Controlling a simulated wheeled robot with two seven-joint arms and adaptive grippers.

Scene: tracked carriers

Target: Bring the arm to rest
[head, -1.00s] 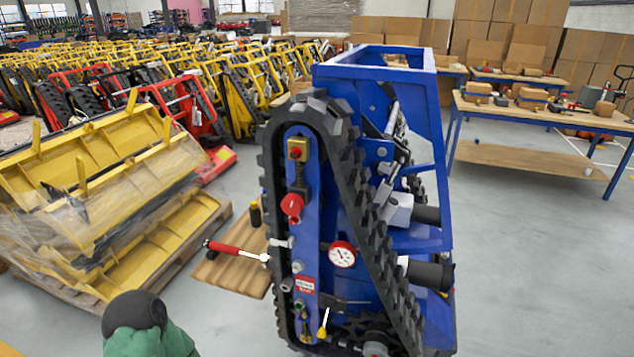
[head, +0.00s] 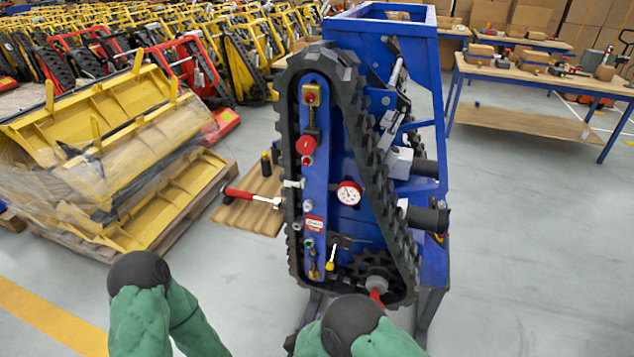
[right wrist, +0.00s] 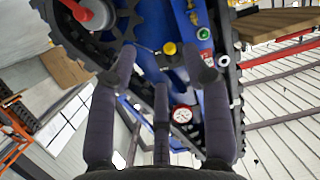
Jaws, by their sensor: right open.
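My right gripper shows in the right wrist view (right wrist: 168,68), its dark fingers spread wide with nothing between them. It faces the lower part of a blue tracked carrier (head: 317,190), which stands upright on end; I cannot tell the distance. In the head view my right arm is at the bottom centre, in front of the carrier's foot, and its gripper is mostly hidden. My left arm is at the bottom left; its gripper does not show. The carrier's panel has a dial gauge (head: 349,193), a red knob (head: 306,145) and a yellow-tipped lever (head: 330,264).
A red-handled tool (head: 240,194) is beside the track, over a wooden board (head: 240,217). A pallet of wrapped yellow parts (head: 110,160) stands at the left. A workbench (head: 540,82) stands at the back right. The floor at the right is clear.

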